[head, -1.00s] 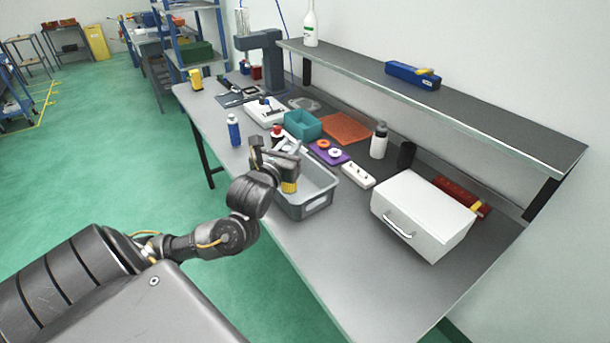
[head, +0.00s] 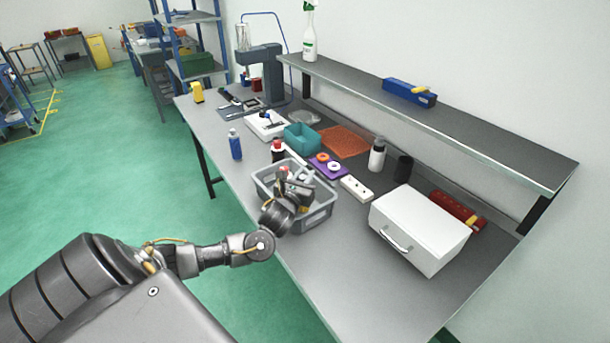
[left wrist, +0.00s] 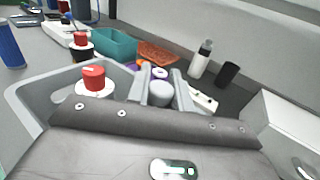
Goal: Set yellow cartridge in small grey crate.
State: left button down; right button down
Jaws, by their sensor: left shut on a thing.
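The small grey crate (head: 322,217) stands near the front edge of the workbench; its rim also shows in the left wrist view (left wrist: 42,92). My left gripper (head: 300,190) is over the crate's opening, reaching inside its outline. In the left wrist view its two fingers (left wrist: 161,88) are shut on a pale grey cylinder end, which seems to be the end of the yellow cartridge (left wrist: 160,94). Only a small yellow patch of the cartridge shows below the gripper in the head view; the rest is hidden. I cannot tell whether it touches the crate floor. My right gripper is out of view.
A red-capped white bottle (left wrist: 95,86) stands in the crate beside the fingers. A dark red-capped bottle (head: 278,152) is just behind the crate. A purple tray (head: 328,166), white power strip (head: 357,188) and white box (head: 418,230) lie to the right. The front right bench is clear.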

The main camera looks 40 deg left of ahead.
pick_arm(q)
jog(key=shift+f, duration=0.4)
jog(key=c, duration=1.2)
grip_release()
jog(key=shift+c, duration=0.2)
jog(key=b+v, duration=0.1)
jog(key=v, duration=1)
jog(key=shift+b, duration=0.4)
jog(key=shift+s+d+r, duration=0.15)
jog(key=shift+s+r, duration=0.1)
jog(key=shift+s, duration=0.25)
